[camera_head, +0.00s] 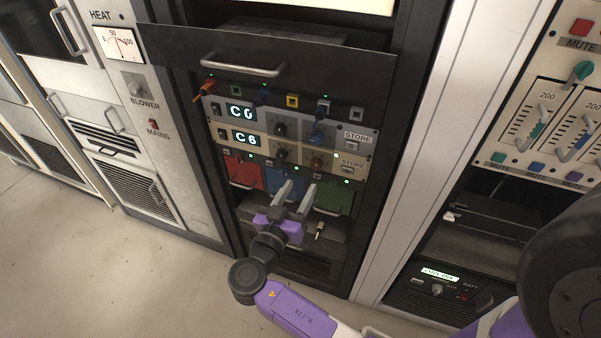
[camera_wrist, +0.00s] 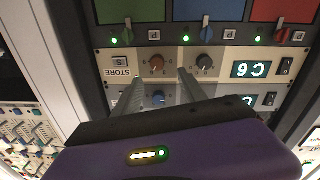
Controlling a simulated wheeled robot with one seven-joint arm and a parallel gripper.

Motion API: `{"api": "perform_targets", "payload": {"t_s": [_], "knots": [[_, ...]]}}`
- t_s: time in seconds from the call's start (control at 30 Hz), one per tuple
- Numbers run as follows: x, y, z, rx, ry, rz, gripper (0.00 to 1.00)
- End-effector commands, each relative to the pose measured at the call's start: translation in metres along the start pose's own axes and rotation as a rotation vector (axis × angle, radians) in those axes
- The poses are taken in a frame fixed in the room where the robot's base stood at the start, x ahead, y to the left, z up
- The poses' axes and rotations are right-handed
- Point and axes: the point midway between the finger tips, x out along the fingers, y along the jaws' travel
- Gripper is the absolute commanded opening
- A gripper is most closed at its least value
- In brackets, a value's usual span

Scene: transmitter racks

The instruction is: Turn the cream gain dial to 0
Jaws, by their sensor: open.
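The cream panel (camera_head: 262,143) has a display reading C6, a black knob (camera_head: 281,155), a brown knob (camera_head: 317,162) and a STORE button. Which knob is the gain dial I cannot read. In the wrist view the panel appears upside down, with the brown knob (camera_wrist: 156,64) and the black knob (camera_wrist: 204,63). My gripper (camera_head: 296,190) is open and empty, below the cream panel in the head view. In the wrist view its fingertips (camera_wrist: 156,76) lie on either side of the brown knob's line, apparently short of it. The dial scales are too small to read.
A grey panel (camera_head: 252,113) reading C0, with a black and a blue knob, sits directly above. Red (camera_head: 243,172), blue and green modules (camera_head: 333,199) with handles are below. A dark drawer front with a handle (camera_head: 243,66) juts out above. Racks flank both sides.

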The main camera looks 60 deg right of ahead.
Motion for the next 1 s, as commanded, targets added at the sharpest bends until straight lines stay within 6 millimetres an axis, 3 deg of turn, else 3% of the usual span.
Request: {"api": "perform_targets", "payload": {"t_s": [0.17,0.7,1.0], "knots": [[0.005,0.005,0.000,0.052,-0.005,0.020,0.49],[0.074,0.006,0.001,0.051,-0.006,0.018,0.49],[0.078,0.005,0.002,0.051,-0.007,0.015,0.49]]}}
